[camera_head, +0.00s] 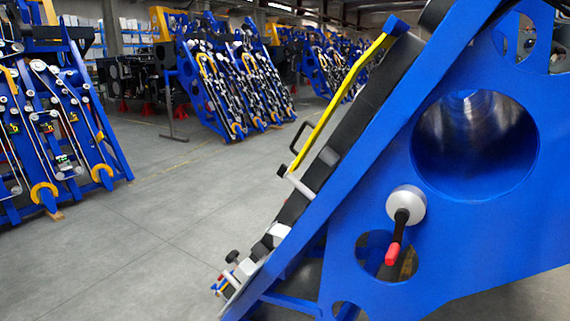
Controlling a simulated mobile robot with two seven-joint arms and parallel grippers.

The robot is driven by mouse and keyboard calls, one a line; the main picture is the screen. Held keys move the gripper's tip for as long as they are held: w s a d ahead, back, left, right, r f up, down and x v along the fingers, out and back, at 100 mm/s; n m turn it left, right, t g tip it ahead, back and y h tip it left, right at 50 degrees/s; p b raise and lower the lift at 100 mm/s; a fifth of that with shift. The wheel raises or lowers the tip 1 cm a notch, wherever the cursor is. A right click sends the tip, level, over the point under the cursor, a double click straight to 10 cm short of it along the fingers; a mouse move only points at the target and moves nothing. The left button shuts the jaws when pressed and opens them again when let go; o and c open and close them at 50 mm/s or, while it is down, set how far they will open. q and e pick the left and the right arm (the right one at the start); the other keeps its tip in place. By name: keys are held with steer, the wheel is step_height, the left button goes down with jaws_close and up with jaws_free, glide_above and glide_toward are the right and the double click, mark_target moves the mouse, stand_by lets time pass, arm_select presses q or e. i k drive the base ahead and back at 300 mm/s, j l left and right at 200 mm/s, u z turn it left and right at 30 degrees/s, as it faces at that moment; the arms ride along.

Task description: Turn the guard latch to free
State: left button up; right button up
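The guard latch (404,215) is on the side face of the large blue chassis panel (340,235) at the right. It has a round pale hub, a short black lever and a red tip. The lever hangs down from the hub, tilted slightly to the left at its lower end. Neither of my grippers shows in the head view, and nothing touches the latch.
A large round opening (475,145) lies above and right of the latch. A yellow bar (345,95) runs along the chassis's sloped edge. Other blue harvester units (50,125) stand at the left and back. The grey floor (160,215) between is clear.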

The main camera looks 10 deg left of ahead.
mark_target(283, 171)
steer(key=i+j+z, duration=0.2)
steer(key=j, duration=0.6)
steer(key=i+j+z, duration=0.1)
steer(key=j+z, duration=0.15)
steer(key=j, duration=0.6)
steer(key=i+j+z, duration=0.2)
steer(key=j, duration=0.65)
steer(key=k+l, duration=0.05)
steer(key=k, duration=0.05)
